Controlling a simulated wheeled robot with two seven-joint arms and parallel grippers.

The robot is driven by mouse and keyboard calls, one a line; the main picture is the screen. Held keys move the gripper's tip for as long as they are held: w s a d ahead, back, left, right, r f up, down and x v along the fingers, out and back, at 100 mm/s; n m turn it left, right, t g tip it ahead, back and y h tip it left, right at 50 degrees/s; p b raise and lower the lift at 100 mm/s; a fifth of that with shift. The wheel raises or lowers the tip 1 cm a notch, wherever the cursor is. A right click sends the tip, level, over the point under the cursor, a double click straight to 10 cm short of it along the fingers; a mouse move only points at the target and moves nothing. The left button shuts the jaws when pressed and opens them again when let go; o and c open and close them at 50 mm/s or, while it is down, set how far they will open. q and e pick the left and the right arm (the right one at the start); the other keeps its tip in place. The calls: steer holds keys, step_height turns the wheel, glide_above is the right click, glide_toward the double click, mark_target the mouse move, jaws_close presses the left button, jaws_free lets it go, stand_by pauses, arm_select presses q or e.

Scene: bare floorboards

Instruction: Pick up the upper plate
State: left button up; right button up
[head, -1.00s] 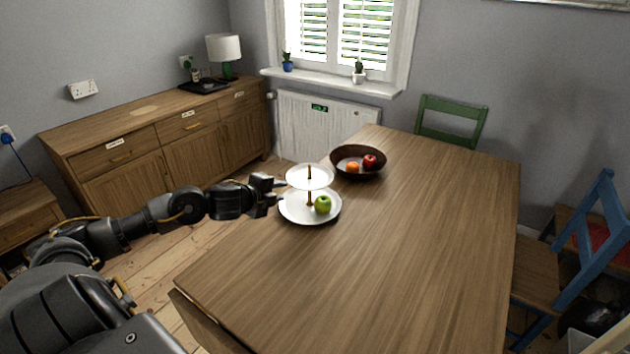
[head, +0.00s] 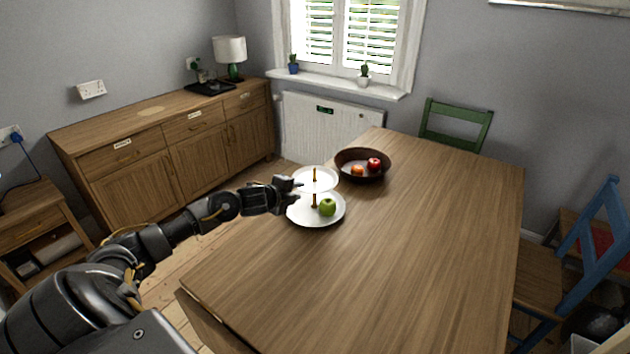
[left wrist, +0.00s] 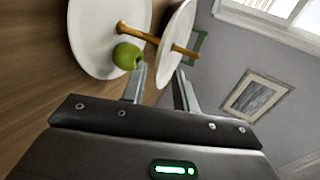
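A two-tier white stand is on the table. Its upper plate (head: 318,184) sits on a brown central post above the lower plate (head: 312,219). A green apple (head: 327,207) lies on the lower plate. My left gripper (head: 297,188) is at the left rim of the upper plate. In the left wrist view, the left gripper (left wrist: 160,80) is open, with one finger on each side of the rim of the upper plate (left wrist: 180,28). Whether either finger touches the plate I cannot tell. My right gripper is not in view.
A dark bowl (head: 348,170) with red and orange fruit stands just behind the stand. The wooden table (head: 400,250) is clear to the front and right. A green chair (head: 457,124) and a blue chair (head: 575,262) stand around it. A sideboard (head: 170,140) is at the back left.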

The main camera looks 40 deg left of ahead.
arm_select(q)
steer(key=x, duration=0.2)
steer(key=shift+w+f, duration=0.2)
steer(key=shift+w, duration=0.1)
jaws_close()
steer(key=shift+r, duration=0.1)
